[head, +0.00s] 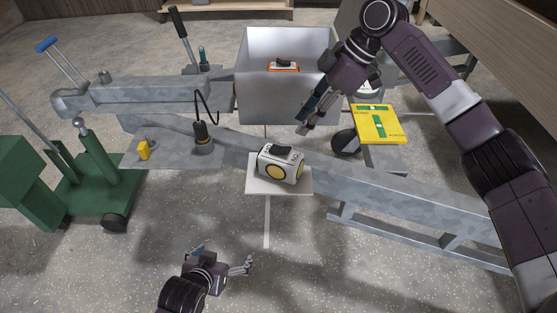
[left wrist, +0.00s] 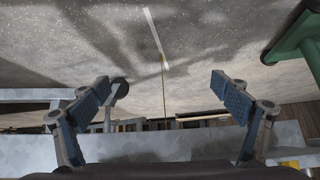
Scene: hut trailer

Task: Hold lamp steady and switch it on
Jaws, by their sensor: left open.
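The lamp (head: 280,166), a white box with a round yellow face and a black part on top, stands upright on a small white plate (head: 264,189) in the middle of the head view. My left gripper (head: 222,258) is open and empty, low and to the left of the lamp, well apart from it. Its spread fingers also show in the left wrist view (left wrist: 160,86), with no lamp between them. My right gripper (head: 308,120) hangs above and right of the lamp, not touching it; whether its fingers are open or shut is unclear.
A grey metal trailer frame (head: 400,188) runs behind the lamp. A metal box (head: 262,104) holds an orange item (head: 283,66). A yellow board (head: 378,122) lies at right, a green jack (head: 95,180) stands at left. The floor in front is clear.

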